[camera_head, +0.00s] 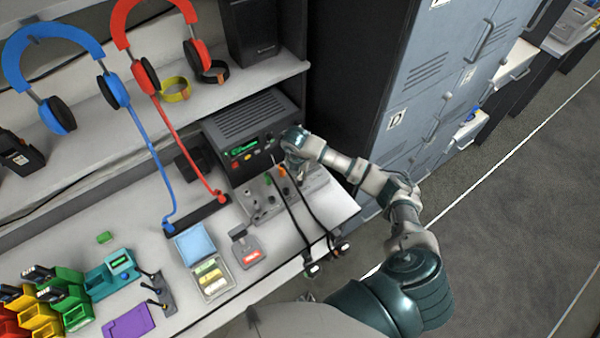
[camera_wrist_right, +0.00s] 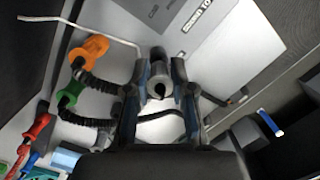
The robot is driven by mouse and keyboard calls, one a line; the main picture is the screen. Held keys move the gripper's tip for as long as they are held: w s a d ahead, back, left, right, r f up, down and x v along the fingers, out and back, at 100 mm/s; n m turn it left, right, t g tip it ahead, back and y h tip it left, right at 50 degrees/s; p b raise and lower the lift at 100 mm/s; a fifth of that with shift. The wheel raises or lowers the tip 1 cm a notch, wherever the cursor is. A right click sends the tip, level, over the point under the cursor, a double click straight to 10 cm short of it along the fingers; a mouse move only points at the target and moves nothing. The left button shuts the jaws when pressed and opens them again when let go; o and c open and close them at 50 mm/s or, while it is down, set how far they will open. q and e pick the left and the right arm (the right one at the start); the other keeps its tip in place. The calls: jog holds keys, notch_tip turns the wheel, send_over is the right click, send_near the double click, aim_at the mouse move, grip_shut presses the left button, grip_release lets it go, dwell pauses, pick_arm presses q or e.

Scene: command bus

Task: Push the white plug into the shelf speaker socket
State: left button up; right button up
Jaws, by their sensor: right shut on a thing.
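My right gripper (camera_head: 293,138) is at the right front corner of the dark box with a green display (camera_head: 245,135). A thin white cable (camera_wrist_right: 85,24) runs from near the fingertips to the upper left. A black speaker-like box (camera_head: 250,32) stands on the upper shelf. I cannot make out its socket. My left gripper is not in view.
An orange plug (camera_wrist_right: 88,52) and a green plug (camera_wrist_right: 70,95) with coiled black cables sit close left of the gripper. Grey lockers (camera_head: 430,80) rise at the right.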

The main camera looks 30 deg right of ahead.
jog(key=shift+f+b, duration=0.65)
jog(key=shift+f, duration=0.5)
dwell(1.2)
dwell(0.3)
jog(key=o, duration=1)
jog(key=shift+r+p, duration=2.95)
jog(key=shift+r, duration=1.15)
jog(key=shift+f, duration=0.1)
